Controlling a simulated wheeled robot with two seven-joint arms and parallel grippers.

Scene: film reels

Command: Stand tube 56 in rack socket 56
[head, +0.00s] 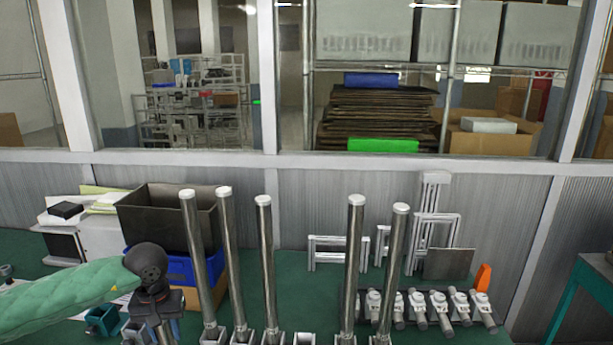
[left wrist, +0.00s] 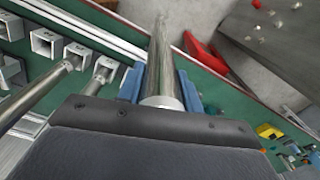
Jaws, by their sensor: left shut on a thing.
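My left gripper (head: 160,318) is low at the left of the head view, at the end of the green-sleeved arm. In the left wrist view its blue fingers (left wrist: 160,88) are shut on a shiny metal tube (left wrist: 160,60), which extends away from the jaws. Several tall white-capped tubes (head: 264,260) stand in a row of rack sockets along the bottom edge of the head view. One socket (head: 303,338) between standing tubes looks empty. Square sockets (left wrist: 46,43) also show in the left wrist view. I cannot read number 56 on any tube or socket. My right gripper is not in view.
A dark open bin (head: 165,215) stands on a blue crate (head: 185,268) behind the leftmost tubes. Several metal fittings (head: 440,308) lie at the right, near an orange piece (head: 483,277). The green bench (head: 315,285) is mostly clear behind the middle tubes.

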